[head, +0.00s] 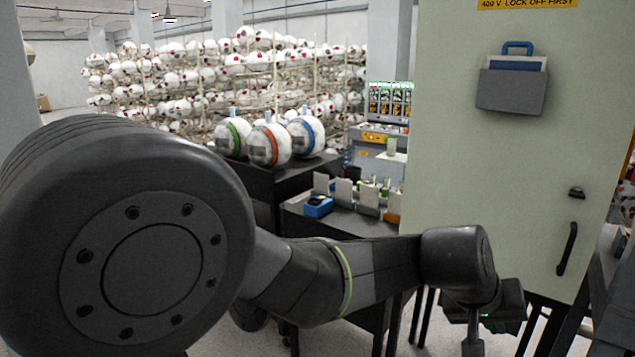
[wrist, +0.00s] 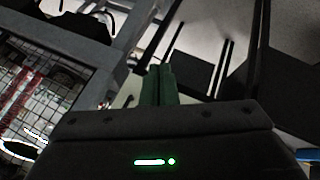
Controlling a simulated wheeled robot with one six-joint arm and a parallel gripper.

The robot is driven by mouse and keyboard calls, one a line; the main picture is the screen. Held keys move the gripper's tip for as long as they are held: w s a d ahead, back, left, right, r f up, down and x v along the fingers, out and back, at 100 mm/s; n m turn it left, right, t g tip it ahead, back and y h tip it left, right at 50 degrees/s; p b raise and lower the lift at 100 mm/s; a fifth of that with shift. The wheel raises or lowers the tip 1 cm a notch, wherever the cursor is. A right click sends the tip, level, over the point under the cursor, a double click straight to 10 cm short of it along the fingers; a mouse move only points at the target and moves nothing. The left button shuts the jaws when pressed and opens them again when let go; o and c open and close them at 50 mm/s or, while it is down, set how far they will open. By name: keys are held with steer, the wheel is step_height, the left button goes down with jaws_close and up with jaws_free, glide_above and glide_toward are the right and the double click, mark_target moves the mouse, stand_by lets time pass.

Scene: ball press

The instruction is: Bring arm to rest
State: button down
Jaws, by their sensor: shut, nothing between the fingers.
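My arm stretches across the lower part of the head view, from the large joint at the left to the wrist at the right. My gripper (head: 473,345) hangs at the lower right of the head view, pointing down in front of the cabinet. In the wrist view my gripper (wrist: 158,75) shows two green fingers pressed together with nothing between them. Its dark body with a lit green light fills the bottom of that view. My gripper is clear of any object.
A tall grey-green cabinet (head: 455,160) stands at the right, close behind my wrist. A black table (head: 265,178) carries several white balls with coloured bands. A lower workbench (head: 340,218) holds small boxes. Racks of white balls (head: 180,90) fill the back. Dark table legs (wrist: 220,65) show near the fingers.

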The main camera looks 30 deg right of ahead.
steer(key=w+a+b, duration=0.1)
steer(key=w+a, duration=0.3)
steer(key=a, duration=0.3)
steer(key=shift+w+a+b, duration=0.35)
steer(key=shift+a, duration=0.05)
steer(key=shift+w, duration=0.1)
